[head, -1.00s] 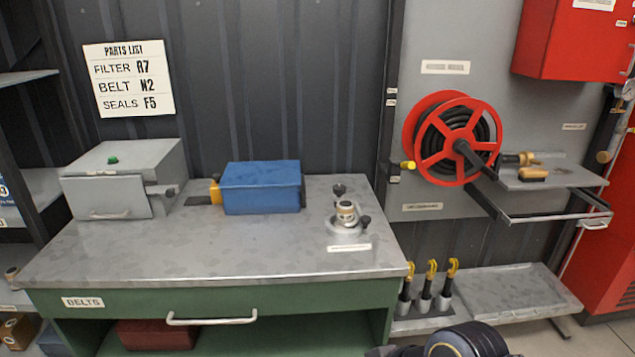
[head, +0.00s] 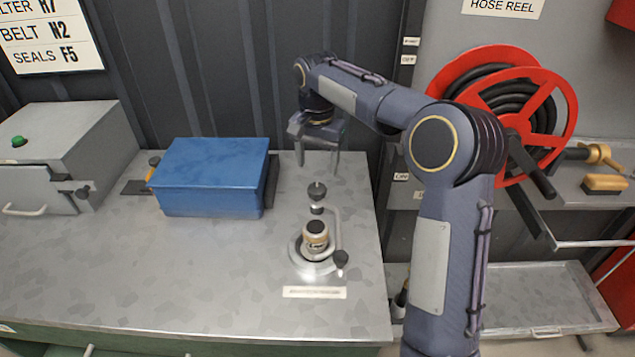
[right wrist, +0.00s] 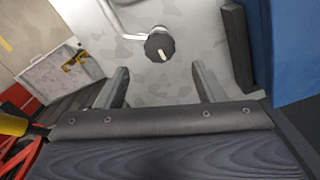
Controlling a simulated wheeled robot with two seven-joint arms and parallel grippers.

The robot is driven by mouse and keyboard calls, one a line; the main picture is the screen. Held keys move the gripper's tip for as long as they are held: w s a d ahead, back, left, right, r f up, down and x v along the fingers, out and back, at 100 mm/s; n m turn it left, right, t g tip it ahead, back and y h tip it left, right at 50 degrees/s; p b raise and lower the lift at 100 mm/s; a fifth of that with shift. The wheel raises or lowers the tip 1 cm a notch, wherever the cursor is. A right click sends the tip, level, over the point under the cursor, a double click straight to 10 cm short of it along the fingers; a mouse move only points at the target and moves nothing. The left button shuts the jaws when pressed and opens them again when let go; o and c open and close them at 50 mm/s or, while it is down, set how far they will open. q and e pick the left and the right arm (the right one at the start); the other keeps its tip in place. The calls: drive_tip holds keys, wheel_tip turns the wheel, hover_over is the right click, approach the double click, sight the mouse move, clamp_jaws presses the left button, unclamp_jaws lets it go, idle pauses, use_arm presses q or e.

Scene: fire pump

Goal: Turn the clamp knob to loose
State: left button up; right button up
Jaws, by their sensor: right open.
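The clamp fixture stands on the grey bench, with a round metal base (head: 313,262), a bent silver bar (head: 338,226) and a small banded cylinder (head: 316,236). A black knob (head: 317,190) is at its back end and another black knob (head: 341,258) is at its front right. The right wrist view shows one black lobed knob (right wrist: 159,45) with a pale mark, beyond the fingertips and between their lines. My right gripper (head: 319,162) is open and empty, pointing down above and behind the fixture, apart from the knob. My left gripper is not in view.
A blue box (head: 210,178) sits left of the fixture, and a grey cabinet (head: 70,150) stands farther left. A red hose reel (head: 545,85) is on the right, behind my right arm. The bench front (head: 180,290) is clear.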

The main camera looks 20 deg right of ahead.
sight(317, 187)
wheel_tip(317, 187, down, 7)
drive_tip(key=shift+s+f, duration=0.1)
drive_tip(key=shift+f, duration=0.05)
idle(0.4)
drive_tip(key=shift+a, duration=0.1)
drive_tip(key=c, duration=1)
